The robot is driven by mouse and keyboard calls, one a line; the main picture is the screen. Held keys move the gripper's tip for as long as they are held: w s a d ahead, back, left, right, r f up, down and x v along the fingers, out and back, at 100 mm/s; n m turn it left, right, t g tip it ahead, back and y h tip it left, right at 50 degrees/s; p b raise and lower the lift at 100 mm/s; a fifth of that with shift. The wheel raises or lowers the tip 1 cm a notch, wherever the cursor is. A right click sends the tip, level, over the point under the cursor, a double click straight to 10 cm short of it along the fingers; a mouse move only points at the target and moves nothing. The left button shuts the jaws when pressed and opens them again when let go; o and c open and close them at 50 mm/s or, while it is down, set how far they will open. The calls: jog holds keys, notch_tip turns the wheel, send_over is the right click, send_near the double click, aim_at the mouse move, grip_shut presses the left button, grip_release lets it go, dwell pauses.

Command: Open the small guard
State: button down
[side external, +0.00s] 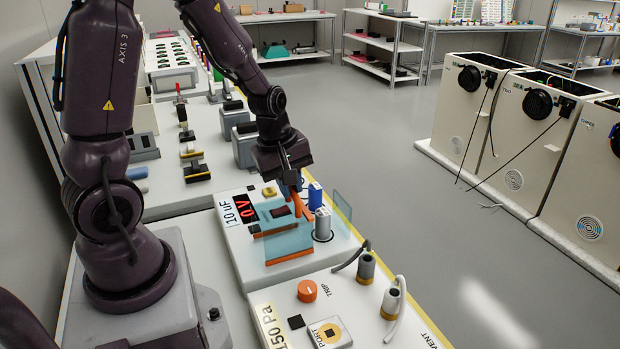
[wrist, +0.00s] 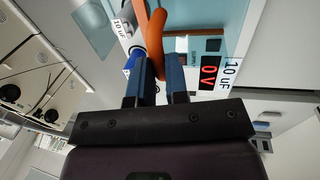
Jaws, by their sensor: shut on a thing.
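Clear teal guard panels (side external: 287,241) with orange edge strips stand over the panel marked 10 uF (side external: 238,211). Another clear pane (side external: 342,207) stands upright at its right. I cannot tell which pane is the small guard. My gripper (side external: 297,190) is low over this panel, shut on an orange bar (side external: 304,211). In the wrist view the orange bar (wrist: 153,33) runs between the two blue fingers (wrist: 160,68). Where the bar joins the guard is hidden. Teal surface also shows in the wrist view (wrist: 210,14).
A blue capacitor (side external: 315,195) and a grey capacitor (side external: 322,224) stand close beside my fingers. A red display (side external: 249,211) reads 0 V. A panel with an orange TRIP knob (side external: 307,291) is in front. Open floor lies to the right.

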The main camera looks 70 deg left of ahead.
aim_at(277, 210)
jog(key=c, duration=1.1)
grip_release()
jog(key=shift+r, duration=0.1)
jog(key=r, duration=0.4)
jog(key=s+r, duration=0.1)
jog(key=r, duration=0.3)
jog(key=s+r, duration=0.1)
jog(key=r, duration=0.3)
jog(key=shift+s+r, duration=0.2)
jog(key=shift+r, duration=0.1)
jog(key=s+d+r+m+t, duration=0.1)
jog(key=s+d+m, duration=0.1)
jog(key=d+m, duration=0.2)
jog(key=s+d+r+m+t, duration=0.1)
jog(key=s+d+r+m, duration=0.1)
jog(key=m, duration=0.6)
jog(key=s+d+r+m+t, duration=0.1)
jog(key=s+d+r+m, duration=0.1)
jog(key=d+m, duration=0.3)
jog(key=shift+s+d+m, duration=0.3)
jog(key=shift+m, duration=0.2)
